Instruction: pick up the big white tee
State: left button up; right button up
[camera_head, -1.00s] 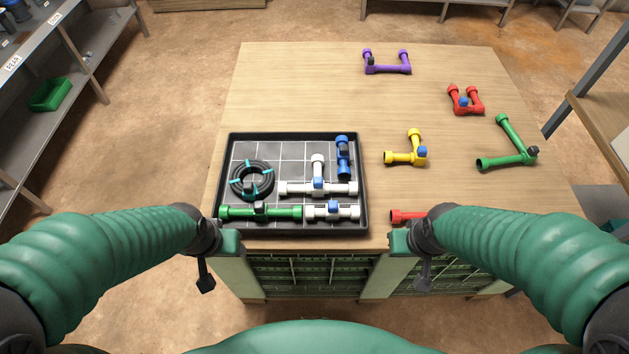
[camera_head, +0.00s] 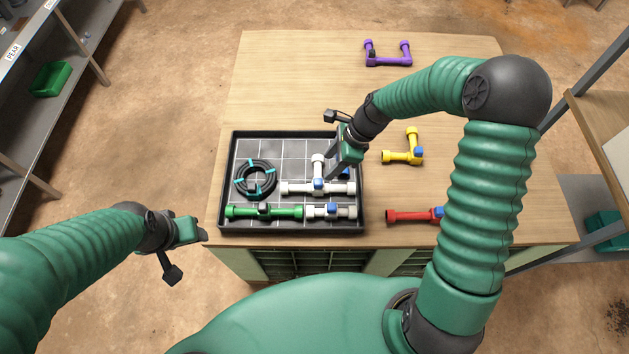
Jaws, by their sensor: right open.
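The big white tee (camera_head: 296,188) lies in the front half of the black tray, its branch pointing to the far side and a blue part at its middle. My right gripper (camera_head: 336,168) is open, just to the right of the tee's branch and above the tray's right part. I cannot tell whether it touches the tee. My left gripper (camera_head: 200,234) is off the table's front left corner, away from the tee; its jaw opening is not clear.
The black tray (camera_head: 222,180) also holds a black coil (camera_head: 240,178), a green pipe (camera_head: 284,212) and a smaller white piece (camera_head: 345,212). A blue piece is mostly hidden by my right gripper. Yellow (camera_head: 396,157), red (camera_head: 405,216) and purple (camera_head: 388,62) pieces lie on the table (camera_head: 290,75).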

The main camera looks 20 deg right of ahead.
send_over(319, 182)
jog(key=d, duration=0.1)
jog(key=f, duration=0.5)
jog(key=shift+w+d+f, duration=0.15)
jog(key=shift+w, duration=0.2)
jog(key=shift+d+f, duration=0.1)
jog(key=shift+f, duration=0.3)
jog(key=f, duration=0.3)
jog(key=shift+s+a+f, duration=0.25)
jog(key=shift+s+f, duration=0.1)
jog(key=shift+w+a+f+p, duration=0.1)
jog(key=shift+a+f+p, duration=0.05)
jog(key=shift+f+p, duration=0.15)
jog(key=shift+w+a, duration=0.15)
jog(key=shift+a, duration=0.05)
jog(key=shift+a+r, duration=0.1)
jog(key=c, duration=0.5)
jog(key=shift+d, duration=0.25)
grip_shut()
jog(key=shift+s+a, duration=0.1)
jog(key=shift+s, duration=0.1)
